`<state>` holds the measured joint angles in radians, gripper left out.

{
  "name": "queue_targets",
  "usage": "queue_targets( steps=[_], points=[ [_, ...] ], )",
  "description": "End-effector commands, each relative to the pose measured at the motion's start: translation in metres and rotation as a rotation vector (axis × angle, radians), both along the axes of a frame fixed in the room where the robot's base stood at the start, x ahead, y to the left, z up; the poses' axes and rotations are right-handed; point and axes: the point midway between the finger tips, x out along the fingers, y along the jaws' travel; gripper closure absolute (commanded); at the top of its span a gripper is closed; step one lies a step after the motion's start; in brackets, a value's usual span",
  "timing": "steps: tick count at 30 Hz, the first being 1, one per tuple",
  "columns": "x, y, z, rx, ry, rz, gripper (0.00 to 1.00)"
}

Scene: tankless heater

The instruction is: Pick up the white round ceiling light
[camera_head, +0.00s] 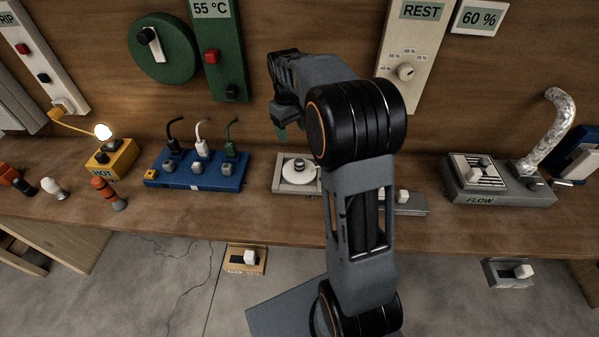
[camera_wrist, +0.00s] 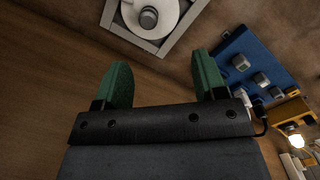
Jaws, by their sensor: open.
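A white round disc with a grey knob on top (camera_head: 288,171) sits in a square pale grey frame (camera_head: 282,187) on the bench, left of my arm in the head view. It best fits the ceiling light, though I cannot tell for sure. In the wrist view the disc (camera_wrist: 168,14) is at the top, beyond the fingertips and cut off by the picture edge. My gripper (camera_head: 290,130) is above and behind the disc in the head view. Its green fingers stand apart with nothing between them in the wrist view (camera_wrist: 160,70). My arm hides part of the frame's right side.
Left of the disc stands a blue block (camera_head: 180,180) with several levers and hooked cables. A yellow HOT box (camera_head: 112,160) with a lit bulb is further left. A grey FLOW unit (camera_head: 500,190) with a silver hose stands right. The wooden back panel (camera_head: 330,45) rises behind.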

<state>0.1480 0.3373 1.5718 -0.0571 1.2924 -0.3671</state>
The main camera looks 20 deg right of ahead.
Motion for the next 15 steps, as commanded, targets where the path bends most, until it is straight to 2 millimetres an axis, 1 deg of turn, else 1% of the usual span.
queue_targets(
  steps=[1, 6, 8, 11, 15],
  points=[
    [0.009, -0.006, -0.011, 0.002, 0.023, 0.006, 0.35],
    [0.025, -0.018, -0.030, 0.006, 0.068, 0.029, 0.35],
    [0.027, -0.020, -0.037, 0.008, 0.076, 0.031, 0.35],
    [0.026, -0.023, -0.053, 0.009, 0.084, 0.033, 0.35],
    [0.023, -0.025, -0.079, 0.010, 0.085, 0.033, 0.35]
  ],
)
